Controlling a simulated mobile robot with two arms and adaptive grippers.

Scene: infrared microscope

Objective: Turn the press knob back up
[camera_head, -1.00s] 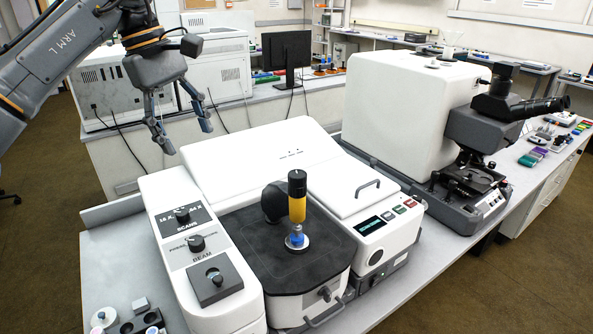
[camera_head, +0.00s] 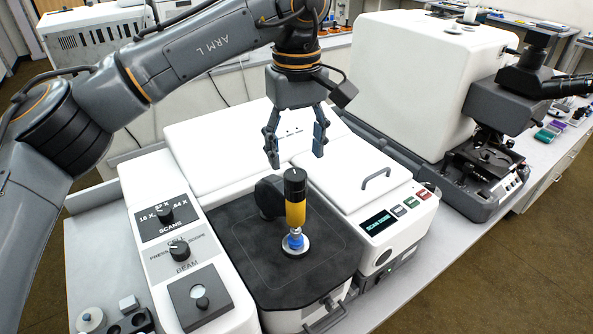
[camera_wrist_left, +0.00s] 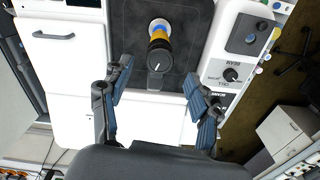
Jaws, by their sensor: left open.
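The press stands on the dark sample deck (camera_head: 245,270) of the white instrument. It has a yellow body (camera_head: 295,214), a blue part below on a round metal base, and a black press knob (camera_head: 294,180) on top. The knob also shows from above in the left wrist view (camera_wrist_left: 159,62), with a pale line on its top. My left gripper (camera_head: 296,160) is open and empty, its fingers pointing down above the knob. In the wrist view the knob lies between the spread fingertips (camera_wrist_left: 158,69); they look apart from it. My right gripper is not in view.
A control panel with SCANS and BEAM knobs (camera_head: 180,250) lies left of the deck. Right of it, a screen (camera_head: 377,223) reads "SCAN DONE" beside several buttons. A dark rounded part (camera_head: 268,196) stands close behind the press. A microscope (camera_head: 485,150) stands at the right.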

